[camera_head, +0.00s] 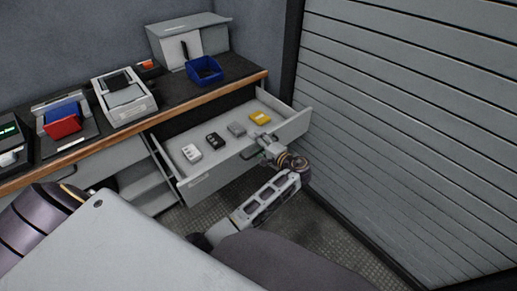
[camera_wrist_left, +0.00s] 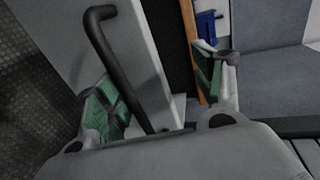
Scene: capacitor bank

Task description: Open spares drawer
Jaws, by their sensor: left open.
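The spares drawer (camera_head: 232,165) stands pulled out from under the dark worktop. Several small parts lie inside: a white one (camera_head: 191,153), a black one (camera_head: 214,140), a grey one (camera_head: 236,129) and a yellow one (camera_head: 260,117). Whether a finger touches the handle is unclear. My right gripper does not show.
The wood-edged worktop (camera_head: 210,93) carries a blue bin (camera_head: 204,70), a white device (camera_head: 124,97) and a red-and-blue holder (camera_head: 64,122). A slatted shutter wall (camera_head: 410,110) closes the right side. An open shelf space (camera_head: 148,187) lies left of the drawer.

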